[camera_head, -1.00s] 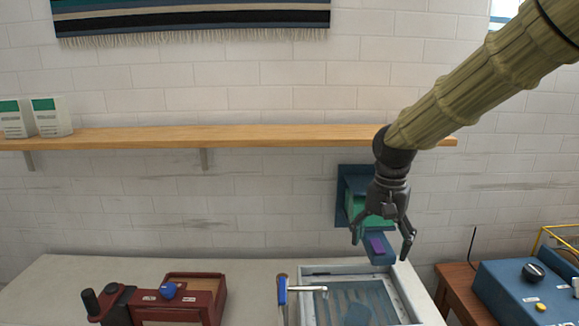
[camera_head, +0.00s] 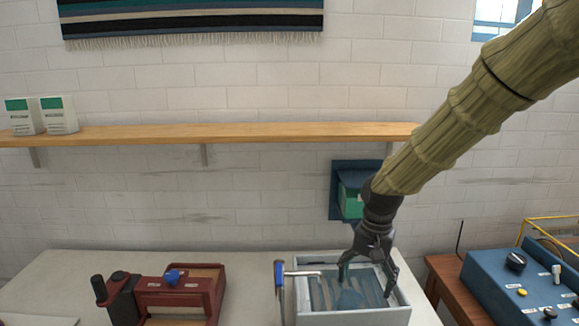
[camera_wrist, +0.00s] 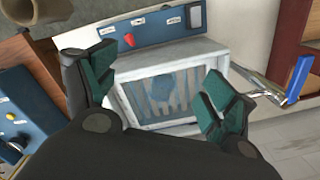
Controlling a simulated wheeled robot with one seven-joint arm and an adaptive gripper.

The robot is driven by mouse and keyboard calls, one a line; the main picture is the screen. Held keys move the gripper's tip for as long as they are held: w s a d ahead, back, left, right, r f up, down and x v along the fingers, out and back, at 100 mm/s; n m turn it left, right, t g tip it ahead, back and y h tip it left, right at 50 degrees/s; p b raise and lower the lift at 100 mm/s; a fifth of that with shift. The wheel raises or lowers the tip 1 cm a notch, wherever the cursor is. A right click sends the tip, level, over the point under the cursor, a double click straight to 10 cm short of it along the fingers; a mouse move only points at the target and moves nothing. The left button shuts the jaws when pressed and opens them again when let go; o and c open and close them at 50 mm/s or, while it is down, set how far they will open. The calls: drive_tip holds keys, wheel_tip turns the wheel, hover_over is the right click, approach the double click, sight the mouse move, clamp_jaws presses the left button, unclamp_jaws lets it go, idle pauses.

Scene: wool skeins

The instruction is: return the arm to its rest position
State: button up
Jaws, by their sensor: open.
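My gripper (camera_head: 368,280) is open and empty. In the head view it hangs fingers down from my sleeved arm, in front of or over the grey tray-like box (camera_head: 404,315) on the table. In the wrist view its two green-padded fingers (camera_wrist: 155,95) are spread apart with nothing between them. Beyond them shows the box's pale rim (camera_wrist: 172,58), with a slatted inside and a dark bluish patch in it. I cannot tell the exact height of the fingers above the box.
A blue-handled lever (camera_head: 280,285) stands at the box's left side. A dark red device (camera_head: 180,288) sits on the table at left. A blue control box (camera_head: 520,285) is at right. A wooden shelf (camera_head: 250,131) and a green-and-blue wall unit (camera_head: 349,200) are behind.

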drive_tip(key=s+f+n+y, duration=0.1)
drive_tip(key=s+f, duration=0.5)
drive_tip(key=f, duration=0.7)
drive_tip(key=s+f+n, duration=0.1)
drive_tip(key=s+f, duration=0.4)
drive_tip(key=f, duration=0.9)
drive_tip(key=s+d+f+n+b, duration=0.1)
drive_tip(key=s+d+f, duration=0.1)
drive_tip(key=s+f, duration=0.7)
drive_tip(key=s+d+f+n+h+b, duration=0.1)
drive_tip(key=s+d+f+n+b, duration=0.1)
drive_tip(key=s+f, duration=0.7)
drive_tip(key=s, duration=0.6)
drive_tip(key=shift+s+d+f+h, duration=0.15)
drive_tip(key=shift+d+f+h, duration=0.15)
drive_tip(key=shift+d+f, duration=0.1)
